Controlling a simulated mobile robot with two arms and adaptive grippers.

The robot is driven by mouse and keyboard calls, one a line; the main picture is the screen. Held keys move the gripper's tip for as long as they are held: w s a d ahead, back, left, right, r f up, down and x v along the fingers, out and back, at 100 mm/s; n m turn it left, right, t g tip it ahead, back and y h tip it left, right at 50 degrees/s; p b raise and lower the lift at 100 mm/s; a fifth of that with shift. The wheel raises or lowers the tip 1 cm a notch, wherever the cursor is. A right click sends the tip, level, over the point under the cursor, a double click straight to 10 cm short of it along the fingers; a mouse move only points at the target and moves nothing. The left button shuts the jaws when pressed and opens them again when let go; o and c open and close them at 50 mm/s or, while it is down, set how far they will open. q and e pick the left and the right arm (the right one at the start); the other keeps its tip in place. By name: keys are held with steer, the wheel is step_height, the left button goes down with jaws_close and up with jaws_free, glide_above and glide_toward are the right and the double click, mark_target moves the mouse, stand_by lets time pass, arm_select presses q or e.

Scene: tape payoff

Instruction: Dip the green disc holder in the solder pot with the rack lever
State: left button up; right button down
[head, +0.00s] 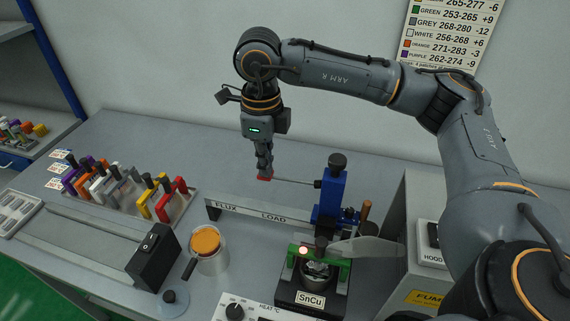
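The green disc holder (340,270) hangs at the blue rack stand (329,196), directly above the solder pot (316,281) marked SnCu. Its lower part overlaps the pot's mouth, so I cannot tell how deep it sits. The rack lever (293,182) is a thin rod running left from the stand to a red end knob (264,179). My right gripper (264,174) points down with its fingers close together on that red knob. My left gripper is not in view.
A rack of coloured holders (125,190) stands at the left. A flux cup (205,241) with orange contents sits front centre, beside a black switch box (153,257). The FLUX/LOAD rail (262,214) runs behind it. A hood box (428,240) stands right of the pot.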

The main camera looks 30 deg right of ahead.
step_height(320, 180, up, 7)
steer(key=p, duration=0.4)
steer(key=shift+r, duration=0.1)
stand_by(0.5)
stand_by(0.4)
